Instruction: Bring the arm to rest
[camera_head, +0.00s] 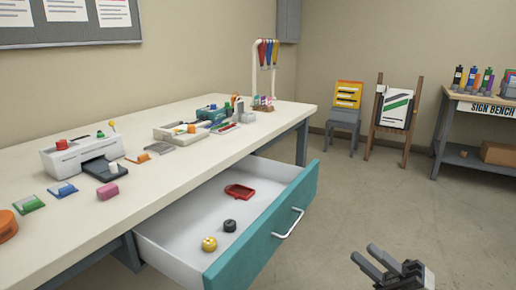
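My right gripper (364,253) shows at the bottom right of the head view, over the bare floor and to the right of the open drawer. Its two grey fingers point up and left, with a gap between them and nothing held. It is apart from the drawer and its handle. Most of the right arm is out of view. My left gripper and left arm are not in view.
A teal-fronted drawer (252,250) stands open under the long bench (190,168). It holds a red tray (239,191), a black knob (229,226) and a yellow knob (209,244). A sign bench (486,106) stands back right. Floor between is clear.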

